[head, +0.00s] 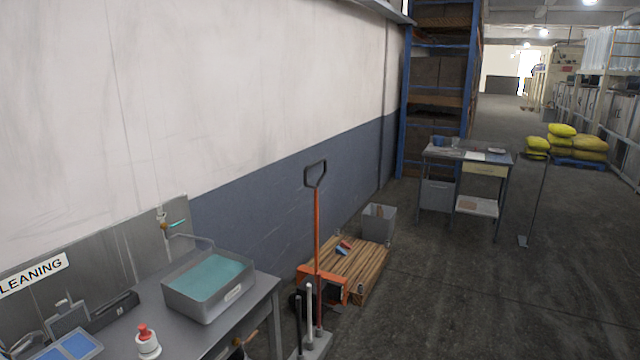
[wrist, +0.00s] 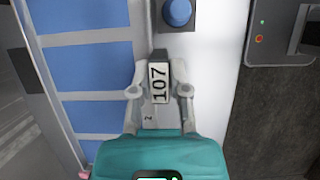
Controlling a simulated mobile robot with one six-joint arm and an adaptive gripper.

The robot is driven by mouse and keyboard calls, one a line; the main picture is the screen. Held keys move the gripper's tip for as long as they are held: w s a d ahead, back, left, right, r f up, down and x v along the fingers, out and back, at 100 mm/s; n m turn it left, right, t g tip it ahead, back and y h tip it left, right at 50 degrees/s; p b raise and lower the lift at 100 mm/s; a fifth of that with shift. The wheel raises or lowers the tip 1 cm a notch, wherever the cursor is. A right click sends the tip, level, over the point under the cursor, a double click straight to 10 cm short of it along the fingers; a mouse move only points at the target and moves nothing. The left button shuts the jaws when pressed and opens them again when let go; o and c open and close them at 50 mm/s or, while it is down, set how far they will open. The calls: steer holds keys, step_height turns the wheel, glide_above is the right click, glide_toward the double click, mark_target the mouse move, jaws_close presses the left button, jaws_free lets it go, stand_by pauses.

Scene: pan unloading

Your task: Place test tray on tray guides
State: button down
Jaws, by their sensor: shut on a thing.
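In the wrist view my gripper (wrist: 160,93), with a teal body, is shut on a piece with a white label (wrist: 159,84) reading "107". A dark part shows just beyond the label. Most of the held piece is hidden by the label and fingers, and I cannot tell whether it belongs to the test tray. I cannot pick out the tray guides for certain in either view. My gripper does not show in the head view.
Blue panels (wrist: 95,68) with pale dividers and a white surface with a blue knob (wrist: 177,12) lie beyond my gripper. In the head view, a bench holds a grey basin (head: 180,301).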

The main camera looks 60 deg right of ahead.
steer(key=shift+r+p, duration=1.95)
steer(key=shift+r, duration=0.5)
steer(key=shift+f+b, duration=1.1)
steer(key=shift+f, duration=0.05)
